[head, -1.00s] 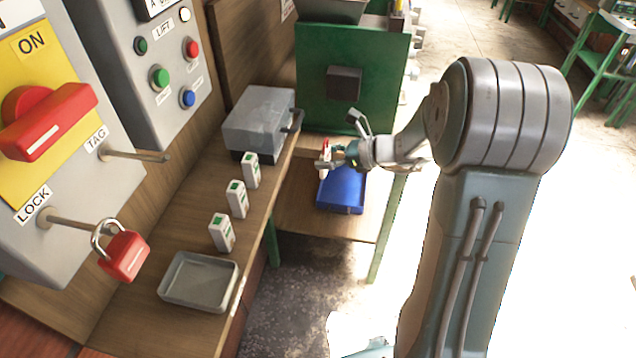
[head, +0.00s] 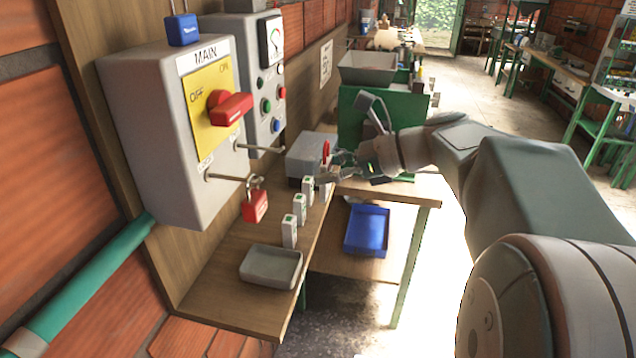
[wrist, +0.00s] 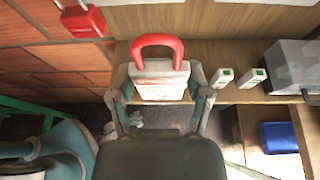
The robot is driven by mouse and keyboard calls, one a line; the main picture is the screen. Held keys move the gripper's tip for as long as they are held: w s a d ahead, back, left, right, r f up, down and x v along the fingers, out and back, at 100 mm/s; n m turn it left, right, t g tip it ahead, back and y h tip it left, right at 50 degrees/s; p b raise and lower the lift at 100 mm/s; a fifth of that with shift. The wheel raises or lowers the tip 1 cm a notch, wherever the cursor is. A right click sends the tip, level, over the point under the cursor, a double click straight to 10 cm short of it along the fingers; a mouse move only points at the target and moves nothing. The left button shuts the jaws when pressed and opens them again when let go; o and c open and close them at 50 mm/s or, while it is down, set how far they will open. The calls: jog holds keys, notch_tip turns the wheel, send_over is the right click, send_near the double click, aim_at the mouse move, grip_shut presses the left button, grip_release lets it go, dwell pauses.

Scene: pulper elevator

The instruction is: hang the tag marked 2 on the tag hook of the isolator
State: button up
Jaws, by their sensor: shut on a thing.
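My gripper (head: 338,168) is shut on a white tag with a red loop (wrist: 160,80), held upright between the fingers with the loop on top. Its printing is too blurred to read a number. In the head view the held tag's red loop (head: 326,151) shows beside the grey box, above the bench. The isolator (head: 165,150) is the grey wall box at left with a yellow plate and a red handle (head: 232,108). Its tag hook (head: 262,150) is a bare metal rod sticking out to the right, left of my gripper and apart from the held tag.
A red padlock (head: 256,206) hangs on the lower lock rod (head: 228,178). Several white blocks with green marks (head: 289,232) stand in a row on the bench, near a grey tray (head: 244,268) and a grey box (head: 303,158). A blue tray (head: 384,233) sits on the lower shelf.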

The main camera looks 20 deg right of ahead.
jog(key=shift+s+a+r, duration=0.2)
jog(key=shift+s+r, duration=0.05)
jog(key=shift+s, duration=0.1)
jog(key=shift+w+d+f, duration=0.1)
jog(key=shift+w+d, duration=0.2)
jog(key=shift+w, duration=0.15)
jog(key=r+x, duration=0.2)
jog(key=x, duration=0.7)
jog(key=shift+a, duration=0.4)
dwell(0.6)
